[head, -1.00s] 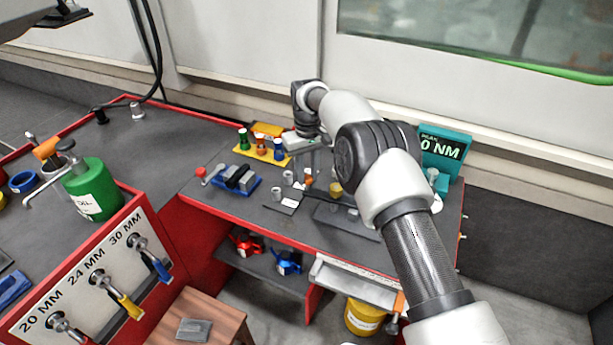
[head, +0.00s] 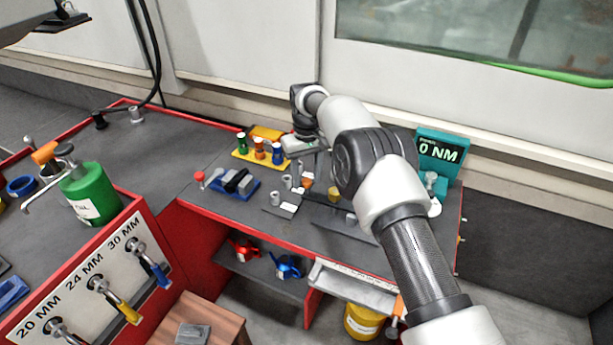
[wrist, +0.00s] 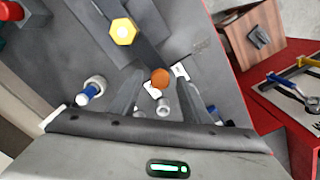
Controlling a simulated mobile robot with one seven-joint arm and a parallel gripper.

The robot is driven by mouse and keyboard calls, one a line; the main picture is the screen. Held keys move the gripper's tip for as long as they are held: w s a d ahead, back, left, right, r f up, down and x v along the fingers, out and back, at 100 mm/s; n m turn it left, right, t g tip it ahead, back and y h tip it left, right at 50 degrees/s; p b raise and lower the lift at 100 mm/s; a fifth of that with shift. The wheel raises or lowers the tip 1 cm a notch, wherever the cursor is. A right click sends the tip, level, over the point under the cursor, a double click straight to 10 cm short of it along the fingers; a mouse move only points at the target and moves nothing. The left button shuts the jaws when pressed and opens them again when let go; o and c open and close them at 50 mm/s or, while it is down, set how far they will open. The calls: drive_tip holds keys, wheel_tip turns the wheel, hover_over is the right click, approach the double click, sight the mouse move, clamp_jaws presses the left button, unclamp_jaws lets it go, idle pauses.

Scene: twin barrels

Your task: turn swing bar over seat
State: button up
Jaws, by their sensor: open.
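My gripper (head: 311,172) points down over the rear work table, jaws open and apart. In the wrist view its fingers (wrist: 158,92) spread on either side of an orange round knob (wrist: 160,77). The knob lies at the end of a dark bar (wrist: 145,48), which looks like the swing bar. A yellow hexagonal piece (wrist: 123,31) sits further along it. The knob (head: 307,182) and yellow piece (head: 334,193) also show in the head view. A small grey cylinder (wrist: 163,107) stands near the knob. I cannot tell which part is the seat. I see no contact with the bar.
Green, orange and blue bottles on a yellow rack (head: 262,159) stand behind left. A blue holder (head: 235,183) sits left, a teal display reading 0 NM (head: 441,150) right. A wooden stool (head: 208,318) is in front.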

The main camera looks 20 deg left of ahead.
wheel_tip(320, 180, up, 17)
drive_tip(key=p, duration=0.3)
drive_tip(key=shift+r, duration=0.2)
drive_tip(key=d+r+m+t+p, duration=0.1)
drive_tip(key=d+r, duration=0.4)
drive_tip(key=r, duration=0.3)
drive_tip(key=d+r+m+p, duration=0.1)
drive_tip(key=d+r, duration=0.5)
drive_tip(key=r, duration=0.2)
drive_tip(key=s+d+r+m+t+p, duration=0.1)
drive_tip(key=s+d+r, duration=0.2)
drive_tip(key=d+r, duration=0.15)
drive_tip(key=s+d+r+m+t, duration=0.1)
drive_tip(key=s+d+r, duration=0.3)
drive_tip(key=d, duration=0.2)
drive_tip(key=s+d+r+m+t+p, duration=0.1)
drive_tip(key=s+d+r+m+p, duration=0.1)
drive_tip(key=s+d, duration=1.1)
drive_tip(key=s+d+f+m, duration=0.1)
drive_tip(key=s+d+f, duration=0.1)
drive_tip(key=s, duration=0.4)
drive_tip(key=s+d+f+m+t+p, duration=0.1)
drive_tip(key=s+d+f, duration=0.1)
drive_tip(key=s+f, duration=0.2)
drive_tip(key=s, duration=0.2)
drive_tip(key=shift+s+d+m+t, duration=0.2)
drive_tip(key=shift+s+m+t, duration=0.1)
drive_tip(key=shift+s, duration=0.05)
